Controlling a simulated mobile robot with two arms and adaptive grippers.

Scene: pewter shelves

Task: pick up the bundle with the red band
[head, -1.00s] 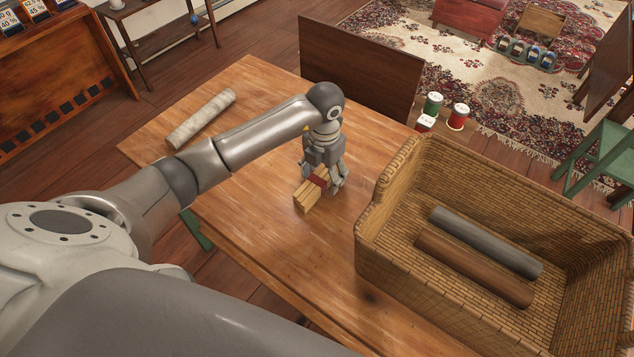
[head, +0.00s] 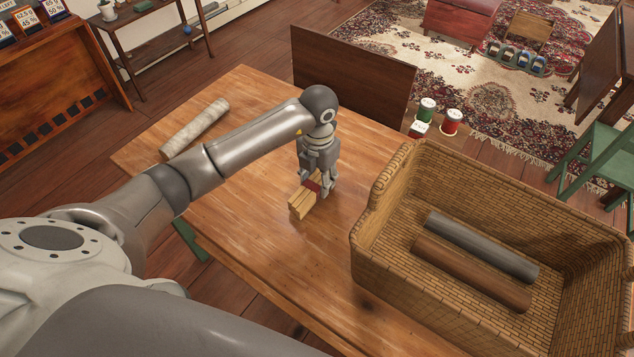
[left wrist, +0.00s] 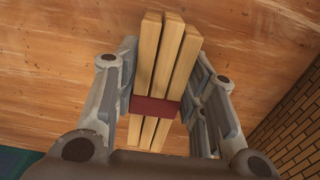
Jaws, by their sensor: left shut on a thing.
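The bundle (head: 301,204) is several pale wooden sticks held by a dark red band (head: 313,185). It lies at or just above the wooden table, near its middle; I cannot tell whether it touches. My left gripper (head: 316,187) points down over it and is shut on it around the band, hiding its far end. In the left wrist view the bundle (left wrist: 166,55) runs between the two fingers of the left gripper (left wrist: 160,95), with the red band (left wrist: 155,107) across it. My right gripper is not in view.
A wicker basket (head: 365,277) stands on the table at the right, holding a grey roll (head: 480,246) and a brown roll (head: 470,273). A pale roll (head: 194,128) lies at the table's far left. Green and red spools (head: 452,122) stand beyond the table's back edge. The table (head: 245,110) is otherwise clear.

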